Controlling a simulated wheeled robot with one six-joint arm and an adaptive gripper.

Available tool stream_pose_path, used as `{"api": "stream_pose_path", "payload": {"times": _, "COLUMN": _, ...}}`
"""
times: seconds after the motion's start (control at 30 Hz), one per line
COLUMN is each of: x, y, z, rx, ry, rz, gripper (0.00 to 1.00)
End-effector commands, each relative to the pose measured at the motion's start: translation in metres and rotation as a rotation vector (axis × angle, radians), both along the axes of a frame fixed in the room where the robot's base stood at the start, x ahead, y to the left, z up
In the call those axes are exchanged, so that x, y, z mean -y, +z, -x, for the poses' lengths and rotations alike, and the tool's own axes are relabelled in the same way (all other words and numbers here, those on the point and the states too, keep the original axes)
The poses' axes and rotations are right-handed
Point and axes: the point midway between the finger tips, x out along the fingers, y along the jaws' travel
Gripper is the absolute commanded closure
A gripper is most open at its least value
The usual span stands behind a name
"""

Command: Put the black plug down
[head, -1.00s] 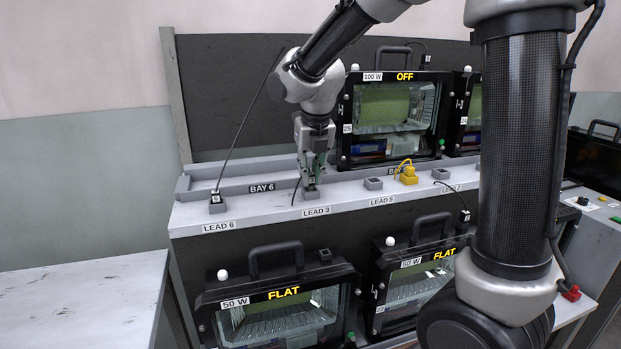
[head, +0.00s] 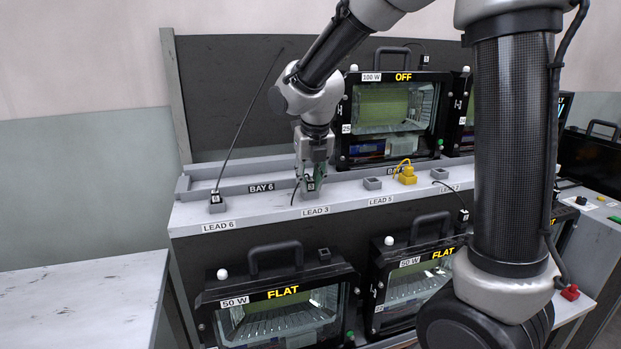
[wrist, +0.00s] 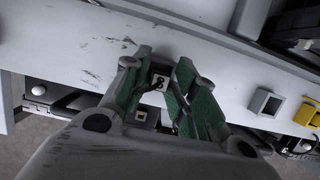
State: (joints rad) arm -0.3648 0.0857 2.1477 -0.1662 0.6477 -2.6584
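The black plug (head: 310,187) has a white tag and stands at the grey holder above the LEAD 3 label (head: 316,211) on the ledge. In the wrist view the plug (wrist: 159,83) shows a tag marked 3. My gripper (head: 311,177) is right over it, with green-padded fingers on both sides. In the wrist view the fingers (wrist: 163,68) look spread, with the plug between them. The fingers hide most of the holder, so how deep the plug sits cannot be seen.
Another tagged plug (head: 216,198) stands at LEAD 6. A floodlight housing (head: 393,120) reading OFF stands behind; housings reading FLAT (head: 280,305) are below.

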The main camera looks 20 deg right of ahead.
Motion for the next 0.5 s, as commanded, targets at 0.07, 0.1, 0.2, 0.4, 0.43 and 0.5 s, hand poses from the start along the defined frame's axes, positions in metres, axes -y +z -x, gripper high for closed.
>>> {"api": "stream_pose_path", "payload": {"times": 0.07, "x": 0.001, "y": -0.0111, "z": 0.0061, "rx": -0.026, "ry": -0.004, "rz": 0.004, "gripper": 0.61}}
{"api": "stream_pose_path", "payload": {"times": 0.1, "x": 0.0011, "y": -0.0112, "z": 0.0063, "rx": -0.027, "ry": -0.004, "rz": 0.004, "gripper": 0.61}}
{"api": "stream_pose_path", "payload": {"times": 0.2, "x": 0.0014, "y": -0.0105, "z": 0.0062, "rx": -0.026, "ry": -0.004, "rz": 0.005, "gripper": 0.61}}
{"api": "stream_pose_path", "payload": {"times": 0.4, "x": 0.0019, "y": -0.0092, "z": 0.0057, "rx": -0.024, "ry": -0.004, "rz": 0.005, "gripper": 0.61}}
{"api": "stream_pose_path", "payload": {"times": 0.43, "x": 0.0019, "y": -0.009, "z": 0.0056, "rx": -0.023, "ry": -0.004, "rz": 0.005, "gripper": 0.61}}
{"api": "stream_pose_path", "payload": {"times": 0.5, "x": 0.0019, "y": -0.0066, "z": 0.0052, "rx": -0.022, "ry": -0.004, "rz": 0.005, "gripper": 0.61}}
